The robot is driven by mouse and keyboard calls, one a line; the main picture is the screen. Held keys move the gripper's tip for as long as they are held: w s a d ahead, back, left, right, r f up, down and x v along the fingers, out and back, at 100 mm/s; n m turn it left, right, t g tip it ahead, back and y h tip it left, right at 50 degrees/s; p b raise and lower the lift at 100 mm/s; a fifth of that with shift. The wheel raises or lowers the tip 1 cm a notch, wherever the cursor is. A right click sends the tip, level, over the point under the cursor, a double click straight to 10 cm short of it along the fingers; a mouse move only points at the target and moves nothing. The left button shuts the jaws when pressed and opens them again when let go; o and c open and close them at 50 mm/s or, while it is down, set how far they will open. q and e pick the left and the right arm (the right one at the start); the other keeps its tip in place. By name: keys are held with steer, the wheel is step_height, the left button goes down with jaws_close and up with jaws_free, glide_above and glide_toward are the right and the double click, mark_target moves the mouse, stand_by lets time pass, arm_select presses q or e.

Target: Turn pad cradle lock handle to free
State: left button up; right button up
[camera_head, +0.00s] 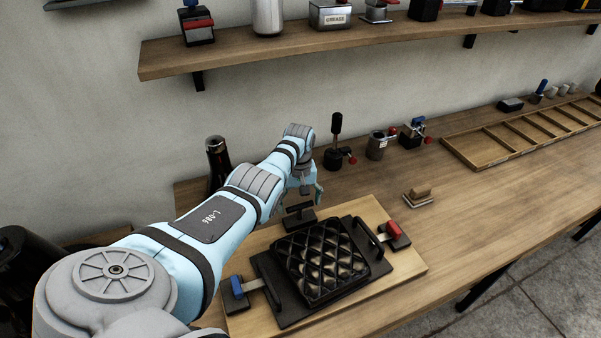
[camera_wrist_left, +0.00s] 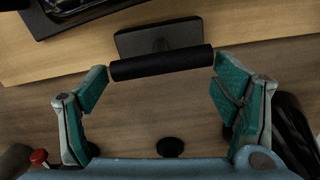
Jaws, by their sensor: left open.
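The pad cradle holds a black quilted pad (camera_head: 320,262) in a dark tray on a light wooden board (camera_head: 408,268). A black bar handle on a dark base (camera_head: 299,216) sits at the board's back edge; the left wrist view shows its bar (camera_wrist_left: 162,63) lying crosswise. My left gripper (camera_head: 306,191) is just above and behind this handle. In the left wrist view its teal fingers (camera_wrist_left: 162,74) are open, one near each end of the bar; contact cannot be told. A blue handle (camera_head: 237,287) is at the cradle's left and a red one (camera_head: 394,229) at its right.
A dark bottle (camera_head: 217,165) stands behind my left arm. A black lever device (camera_head: 337,145) and small fixtures (camera_head: 376,146) stand along the wall. A wooden brush-like block (camera_head: 419,194) lies to the right, before a slotted wooden tray (camera_head: 520,135). The bench's right front is clear.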

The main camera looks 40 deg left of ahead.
arm_select(q)
step_height(320, 180, up, 11)
steer(key=w, duration=0.1)
steer(key=shift+t, duration=0.3)
